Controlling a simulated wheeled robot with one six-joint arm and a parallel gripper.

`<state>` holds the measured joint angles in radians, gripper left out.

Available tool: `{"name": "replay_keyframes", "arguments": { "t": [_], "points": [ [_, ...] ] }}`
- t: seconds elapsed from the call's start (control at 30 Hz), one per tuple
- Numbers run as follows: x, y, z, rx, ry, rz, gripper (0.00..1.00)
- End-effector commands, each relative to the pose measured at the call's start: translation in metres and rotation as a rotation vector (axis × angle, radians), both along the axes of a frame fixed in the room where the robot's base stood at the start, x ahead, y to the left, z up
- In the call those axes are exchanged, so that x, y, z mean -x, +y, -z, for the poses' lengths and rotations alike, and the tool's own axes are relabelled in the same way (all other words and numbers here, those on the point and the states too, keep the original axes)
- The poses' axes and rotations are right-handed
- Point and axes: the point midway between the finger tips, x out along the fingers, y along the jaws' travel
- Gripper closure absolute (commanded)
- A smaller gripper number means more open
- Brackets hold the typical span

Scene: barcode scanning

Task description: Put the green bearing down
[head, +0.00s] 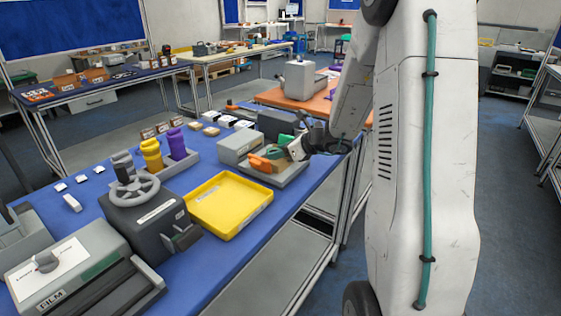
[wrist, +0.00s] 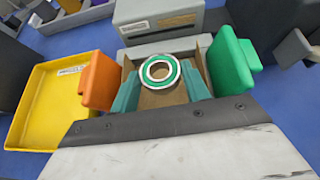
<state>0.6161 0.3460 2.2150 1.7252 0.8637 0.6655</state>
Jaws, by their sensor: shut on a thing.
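The green bearing (wrist: 160,70) is a metal ring with a green band and an open centre, seen in the wrist view. My gripper (wrist: 161,80) has its two teal fingers shut on it, one on each side. The bearing shows over the brown floor of a grey-walled station (wrist: 172,47); I cannot tell whether it touches that floor. In the head view my gripper (head: 286,153) is at the grey station (head: 293,174) on the blue table, and the bearing cannot be made out there.
An orange block (wrist: 98,82) and a green block (wrist: 232,62) flank my fingers closely. A yellow tray (head: 228,204), empty, lies left of the station. A dark machine with a handwheel (head: 135,190) and purple and yellow bottles (head: 176,144) stand further left.

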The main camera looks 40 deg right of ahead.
Motion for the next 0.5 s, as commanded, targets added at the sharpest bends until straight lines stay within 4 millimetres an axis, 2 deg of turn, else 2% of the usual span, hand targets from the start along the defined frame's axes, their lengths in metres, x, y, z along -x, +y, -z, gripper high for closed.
{"name": "replay_keyframes", "arguments": {
  "t": [0.1,0.2,0.5],
  "points": [
    [0.001,0.0,0.024,-0.004,0.005,0.001,0.8],
    [0.001,0.0,0.034,-0.002,0.003,0.001,0.8],
    [0.001,0.0,0.036,0.0,0.0,0.0,0.8]
  ]
}}
